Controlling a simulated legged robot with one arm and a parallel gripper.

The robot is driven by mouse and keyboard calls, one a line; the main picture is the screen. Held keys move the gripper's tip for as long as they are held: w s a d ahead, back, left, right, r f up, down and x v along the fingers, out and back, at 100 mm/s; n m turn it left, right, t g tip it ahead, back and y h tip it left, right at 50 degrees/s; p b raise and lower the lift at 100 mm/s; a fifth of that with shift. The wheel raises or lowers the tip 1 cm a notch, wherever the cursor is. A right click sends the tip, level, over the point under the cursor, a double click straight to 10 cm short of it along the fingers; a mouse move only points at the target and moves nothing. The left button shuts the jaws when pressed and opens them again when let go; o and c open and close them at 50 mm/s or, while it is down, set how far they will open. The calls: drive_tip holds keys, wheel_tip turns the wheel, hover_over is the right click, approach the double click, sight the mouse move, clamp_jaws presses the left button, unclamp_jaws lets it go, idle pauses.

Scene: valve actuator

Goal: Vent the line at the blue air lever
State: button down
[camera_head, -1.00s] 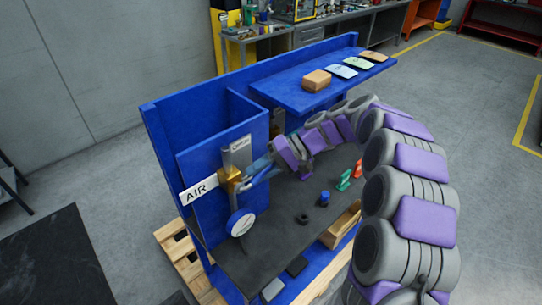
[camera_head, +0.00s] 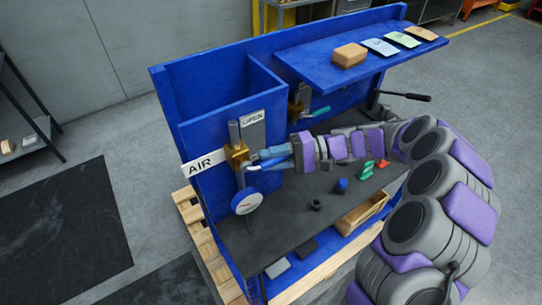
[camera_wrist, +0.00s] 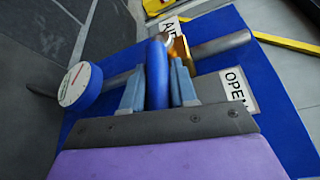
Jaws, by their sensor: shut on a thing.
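The blue air lever (camera_wrist: 157,75) runs out from a brass valve body (camera_head: 236,155) on a grey vertical pipe. My gripper (camera_wrist: 158,88) has one finger on each side of the lever and is shut on it. In the head view my gripper (camera_head: 276,157) reaches the lever from the right, and the fingers partly hide it. A white AIR sign (camera_head: 203,162) is left of the valve, and an OPEN plate (camera_head: 252,121) is above it. A round white gauge with a blue rim (camera_head: 246,201) hangs below the valve.
A blue shelf (camera_head: 310,73) above holds a tan block (camera_head: 350,55) and several cards. Another valve with a green lever (camera_head: 320,111) stands behind my arm. The dark bench top (camera_head: 270,225) carries a blue-capped part (camera_head: 341,185), a black ring and green and red pieces.

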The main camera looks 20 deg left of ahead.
drive_tip(key=shift+d+f, duration=0.1)
drive_tip(key=shift+f, duration=0.15)
drive_tip(key=c, duration=1.1)
unclamp_jaws()
drive_tip(key=shift+w, duration=0.1)
drive_tip(key=shift+o, duration=0.6)
drive_tip(key=shift+d, duration=0.15)
drive_tip(key=shift+d+r, duration=0.1)
drive_tip(key=shift+r, duration=0.05)
